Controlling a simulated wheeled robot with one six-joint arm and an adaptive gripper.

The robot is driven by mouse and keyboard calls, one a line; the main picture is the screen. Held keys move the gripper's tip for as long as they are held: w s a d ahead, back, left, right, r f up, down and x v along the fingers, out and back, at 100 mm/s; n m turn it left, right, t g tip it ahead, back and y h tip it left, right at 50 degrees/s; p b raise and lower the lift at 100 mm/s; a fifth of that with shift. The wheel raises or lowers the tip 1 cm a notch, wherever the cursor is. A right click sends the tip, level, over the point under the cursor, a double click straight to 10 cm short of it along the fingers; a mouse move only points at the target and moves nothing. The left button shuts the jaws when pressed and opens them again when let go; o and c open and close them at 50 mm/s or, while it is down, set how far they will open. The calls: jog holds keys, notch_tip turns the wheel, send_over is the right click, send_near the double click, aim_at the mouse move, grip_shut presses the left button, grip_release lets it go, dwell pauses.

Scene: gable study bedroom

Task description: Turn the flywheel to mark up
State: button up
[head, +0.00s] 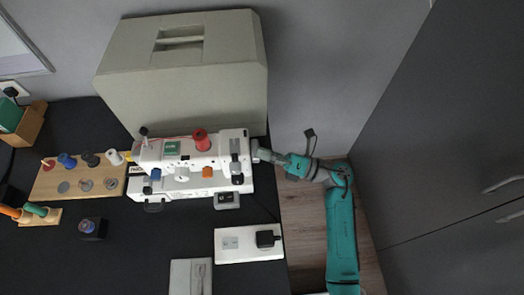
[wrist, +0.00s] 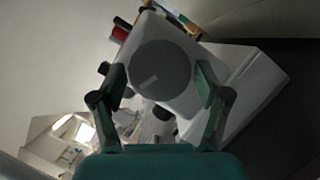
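The white sewing machine (head: 205,147) stands on the dark desk, and its flywheel (head: 254,150) is at its right end. In the wrist view the flywheel (wrist: 165,62) is a round grey disc facing the camera. A short pale mark (wrist: 148,82) lies slanted on its face, below and left of the centre in that view. My gripper (head: 264,154) is at the machine's right end. In the wrist view my gripper (wrist: 161,85) is open, with one finger on each side of the flywheel. Gaps show between the fingers and the disc; I see no contact.
A large beige cover (head: 185,100) stands behind the machine. A wooden spool board (head: 75,187) is to its left. A white plate with a black plug (head: 235,248) lies in front. Open floor (head: 305,225) is right of the desk, with grey cupboards (head: 460,150) beyond.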

jog(key=c, duration=0.6)
jog(key=shift+m, duration=0.3)
jog(key=shift+r+m+g+h, duration=0.2)
jog(key=shift+m+h, duration=0.6)
jog(key=shift+m, duration=1.25)
jog(key=shift+r+m+g+h, duration=0.2)
jog(key=shift+m+h, duration=0.6)
jog(key=shift+m, duration=1.2)
jog(key=shift+f+m+g+h, duration=0.1)
jog(key=shift+m+g+h, duration=0.2)
jog(key=shift+m+h, duration=1.15)
jog(key=shift+m+y, duration=0.65)
jog(key=shift+m, duration=0.15)
